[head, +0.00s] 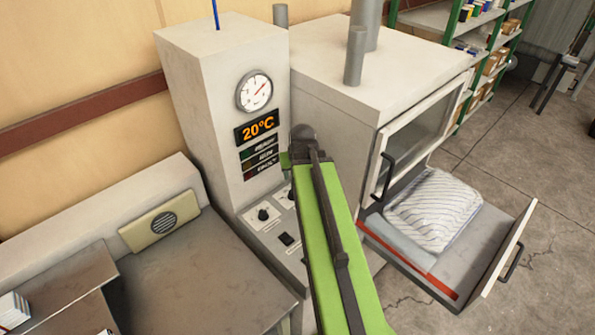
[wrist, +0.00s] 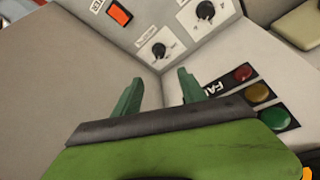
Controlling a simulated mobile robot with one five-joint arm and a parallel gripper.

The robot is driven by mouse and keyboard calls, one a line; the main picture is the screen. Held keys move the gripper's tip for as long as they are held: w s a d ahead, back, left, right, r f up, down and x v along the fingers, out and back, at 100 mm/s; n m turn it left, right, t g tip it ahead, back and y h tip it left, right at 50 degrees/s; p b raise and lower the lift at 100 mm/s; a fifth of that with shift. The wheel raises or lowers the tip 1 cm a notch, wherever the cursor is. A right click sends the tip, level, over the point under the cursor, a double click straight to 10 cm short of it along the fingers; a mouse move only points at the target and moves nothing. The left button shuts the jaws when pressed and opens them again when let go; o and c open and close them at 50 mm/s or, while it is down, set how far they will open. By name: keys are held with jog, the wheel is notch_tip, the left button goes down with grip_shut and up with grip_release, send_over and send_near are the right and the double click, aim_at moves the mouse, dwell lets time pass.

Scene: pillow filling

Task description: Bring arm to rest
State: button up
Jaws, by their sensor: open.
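My arm (head: 335,235) is green with a dark link and reaches up from the bottom middle of the head view, in front of the control panel. My gripper (wrist: 158,80) shows in the wrist view with its two green fingers apart and nothing between them. It faces the panel's sloped face, near a black knob (wrist: 158,51) and a column of red, amber and green lamps. In the head view the fingers are mostly hidden behind the arm's end; only a small green bit shows.
A striped pillow (head: 434,210) lies on the lowered tray (head: 470,268) of the oven-like machine (head: 385,65) at right. The gauge tower (head: 225,110) reads 20°C. A grey bench (head: 190,270) is at left. Green shelving (head: 490,70) stands behind; the floor at right is open.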

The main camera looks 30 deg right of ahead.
jog(key=shift+f, duration=0.1)
dwell(0.3)
jog(key=w+a+f+n+y+b, duration=0.1)
jog(key=w+a+f+n+b, duration=0.15)
jog(key=a, duration=0.75)
jog(key=w+a+f+n+y+b, duration=0.1)
jog(key=a+f+b, duration=0.25)
jog(key=a, duration=0.65)
jog(key=s+a+f+g, duration=0.2)
jog(key=s+a+g, duration=0.2)
jog(key=s+a, duration=0.2)
jog(key=shift+s+a+f+n+b, duration=0.2)
jog(key=shift+s+a+n+b, duration=0.2)
jog(key=shift+s, duration=0.7)
